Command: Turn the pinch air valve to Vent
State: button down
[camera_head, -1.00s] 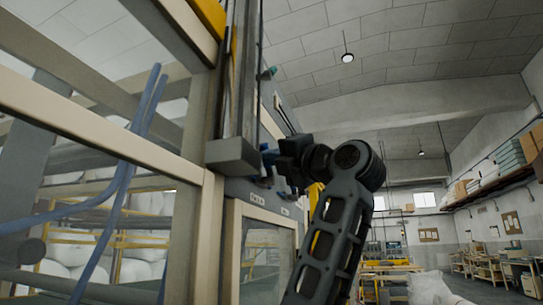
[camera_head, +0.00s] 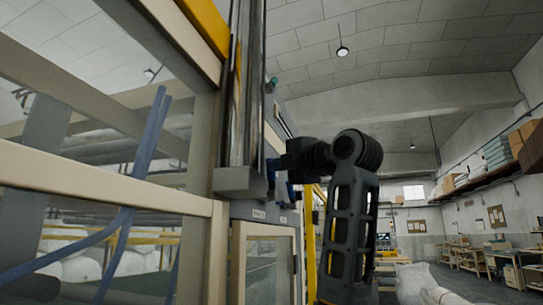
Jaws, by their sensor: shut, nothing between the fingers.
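My gripper (camera_head: 285,163) is at the end of my dark arm, right of the centre of the view, close against the machine's front. Its fingers are small and partly dark against the panel, and it looks shut with nothing held. Blue parts (camera_head: 271,178) show just beside and below the fingertips on the grey panel; they look like the valve, but its handle direction cannot be made out. I cannot tell whether the fingers touch it. Small white labels (camera_head: 258,213) sit on the panel below, too small to read.
A grey block (camera_head: 238,181) juts out just left of the gripper, below a vertical rail (camera_head: 246,90). A cream-framed glazed door (camera_head: 265,262) is below. Blue hoses (camera_head: 140,155) run behind the left frame. The aisle on the right is open.

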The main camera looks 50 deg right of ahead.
jog(key=w+d+r+m+g+p, duration=0.1)
jog(key=w+d+p, duration=0.1)
jog(key=d, duration=0.4)
jog(key=shift+w+d+r+m+p, duration=0.3)
jog(key=shift+m+p, duration=0.1)
jog(key=shift+p, duration=0.1)
dwell(0.7)
